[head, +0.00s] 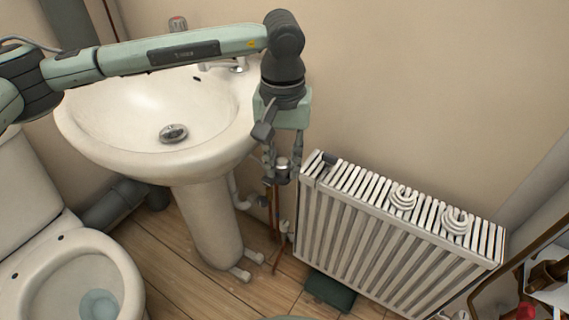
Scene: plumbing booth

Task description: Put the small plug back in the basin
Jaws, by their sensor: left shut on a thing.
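The white basin (92,132) stands on a pedestal at the left of the head view. A round chrome drain fitting (173,132) shows in its bowl; I cannot tell whether it is open. My left gripper (282,178) points down just right of the basin rim, between the basin and the radiator. It is shut on a small silver, dark-edged piece, which looks like the small plug (283,163). The fingers partly cover it. My left arm passes over the back of the basin and hides part of the taps. My right gripper is not in view.
A white radiator (385,228) stands right of the gripper, with two white coils (403,198) on top. Copper and white pipes run below the gripper. A toilet (75,262) is at lower left. A dark green box (330,291) lies under the radiator. The bowl is clear inside.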

